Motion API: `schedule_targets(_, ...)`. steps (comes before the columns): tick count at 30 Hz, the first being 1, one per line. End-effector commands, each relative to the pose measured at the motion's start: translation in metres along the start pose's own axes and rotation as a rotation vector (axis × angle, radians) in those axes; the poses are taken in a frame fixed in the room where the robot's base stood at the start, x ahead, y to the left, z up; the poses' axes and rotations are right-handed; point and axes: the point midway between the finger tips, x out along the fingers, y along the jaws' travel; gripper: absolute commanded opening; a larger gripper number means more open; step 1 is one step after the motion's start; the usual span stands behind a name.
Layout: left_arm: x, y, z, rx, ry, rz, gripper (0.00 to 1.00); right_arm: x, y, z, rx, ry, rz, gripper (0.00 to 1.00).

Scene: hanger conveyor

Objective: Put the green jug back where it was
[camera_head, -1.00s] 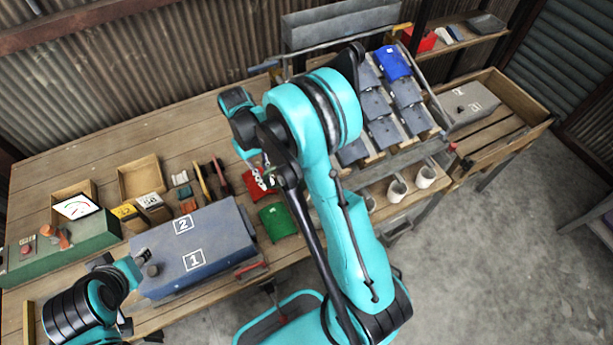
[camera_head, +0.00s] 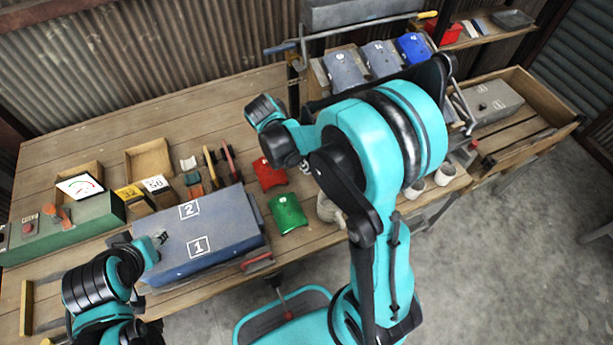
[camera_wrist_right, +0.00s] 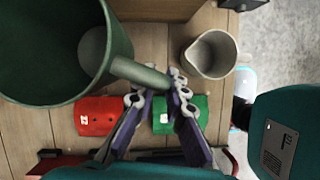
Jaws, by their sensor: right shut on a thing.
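The green jug (camera_wrist_right: 45,50) fills the upper left of the right wrist view, with its open mouth towards the camera. My right gripper (camera_wrist_right: 157,92) is shut on its handle (camera_wrist_right: 140,72). In the head view my right arm hides the jug, and the gripper (camera_head: 306,167) barely shows at the arm's edge. Below the jug are a red plate (camera_wrist_right: 97,117) and a green plate (camera_wrist_right: 182,112). A pale grey jug (camera_wrist_right: 211,55) stands to the right of the handle. My left gripper (camera_head: 160,238) is at the blue-grey box, and its fingers are too small to read.
The blue-grey box (camera_head: 225,222) marked 1 and 2 lies on the wooden bench. Two pale cups (camera_head: 445,172) stand at the bench's right. A rack of grey plates with one blue plate (camera_head: 413,48) is behind my right arm. The bench's back left (camera_head: 90,135) is clear.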

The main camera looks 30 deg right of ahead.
Motion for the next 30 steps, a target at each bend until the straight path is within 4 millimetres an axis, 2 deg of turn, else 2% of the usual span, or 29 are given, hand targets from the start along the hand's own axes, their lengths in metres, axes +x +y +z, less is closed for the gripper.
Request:
schedule_targets(1,0.006,0.0,0.004,0.0,0.0,0.0,0.4,0.013,0.001,-0.005,0.001,0.0,0.0,0.0)
schedule_targets(3,0.01,0.0,0.007,0.0,0.0,0.0,0.4,0.023,0.0,-0.01,0.001,0.0,0.0,0.0)
schedule_targets(10,0.015,0.0,0.011,0.0,0.0,0.0,0.4,0.041,0.0,-0.017,0.001,0.0,-0.001,0.0)
schedule_targets(15,0.025,0.0,0.018,0.0,0.0,0.0,0.4,0.064,0.001,-0.027,0.002,0.0,-0.001,0.0)
schedule_targets(27,0.028,0.0,0.02,0.0,0.0,0.0,0.4,0.07,0.001,-0.029,0.002,0.0,-0.001,0.0)
schedule_targets(28,0.027,0.0,0.019,0.0,0.0,0.0,0.4,0.068,0.001,-0.029,0.002,0.001,-0.001,0.2)
schedule_targets(30,0.026,0.0,0.019,0.0,0.0,0.0,0.4,0.068,0.001,-0.029,0.002,0.001,-0.001,0.32)
